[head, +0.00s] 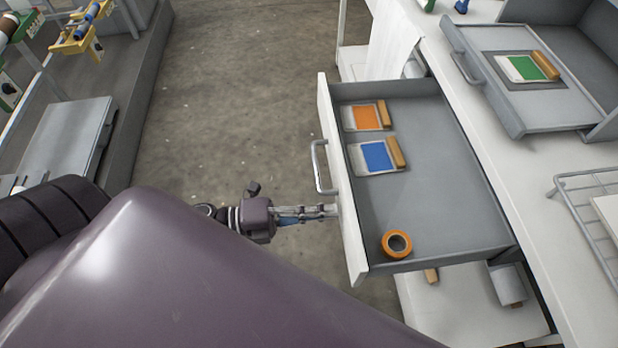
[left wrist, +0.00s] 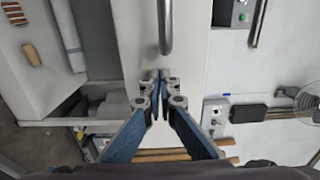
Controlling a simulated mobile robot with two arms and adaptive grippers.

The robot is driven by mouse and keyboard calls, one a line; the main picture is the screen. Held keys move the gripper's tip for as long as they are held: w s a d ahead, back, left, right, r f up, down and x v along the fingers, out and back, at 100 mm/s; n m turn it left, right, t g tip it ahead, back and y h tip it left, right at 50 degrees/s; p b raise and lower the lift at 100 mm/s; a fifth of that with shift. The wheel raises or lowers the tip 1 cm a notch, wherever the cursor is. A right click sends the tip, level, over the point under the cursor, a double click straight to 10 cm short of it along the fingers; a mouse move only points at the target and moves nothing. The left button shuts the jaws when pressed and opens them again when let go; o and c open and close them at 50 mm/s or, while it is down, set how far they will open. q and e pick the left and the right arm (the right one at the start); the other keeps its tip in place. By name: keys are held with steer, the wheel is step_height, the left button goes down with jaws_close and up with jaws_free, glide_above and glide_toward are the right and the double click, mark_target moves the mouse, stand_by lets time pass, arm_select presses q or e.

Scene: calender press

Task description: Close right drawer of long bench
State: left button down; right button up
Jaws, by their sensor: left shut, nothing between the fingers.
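The right drawer (head: 440,180) of the long bench (head: 470,85) is pulled out. It holds an orange-labelled scraper, a blue-labelled scraper and a roll of orange tape. Its white front (head: 342,190) carries a curved metal handle (head: 320,168). My left gripper (head: 333,210) is shut and empty, with its fingertips at the outer face of the drawer front, just below the handle in the head view. In the left wrist view, the closed fingertips (left wrist: 159,76) are at the white front, near the end of the handle (left wrist: 166,30). I cannot tell whether they touch it. My right gripper is not in view.
A second grey tray-like drawer (head: 540,85) with a green-labelled scraper sits on the bench top. A wire rack (head: 590,205) is at the right. A lower shelf (head: 465,310) holds rolls. Open floor (head: 235,90) lies left of the drawer, with another workstation (head: 70,140) beyond.

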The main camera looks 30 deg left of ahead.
arm_select(q)
steer(key=shift+w+d, duration=0.1)
steer(key=shift+d, duration=0.05)
glide_toward(450, 203)
steer(key=s+a+r, duration=0.1)
steer(key=a, duration=0.1)
steer(key=s+a+r, duration=0.2)
steer(key=shift+a+r+p, duration=0.1)
steer(key=shift+r+p, duration=0.2)
steer(key=shift+p, duration=0.05)
steer(key=b+x, duration=0.1)
steer(key=x, duration=1.4)
steer(key=shift+f, duration=0.1)
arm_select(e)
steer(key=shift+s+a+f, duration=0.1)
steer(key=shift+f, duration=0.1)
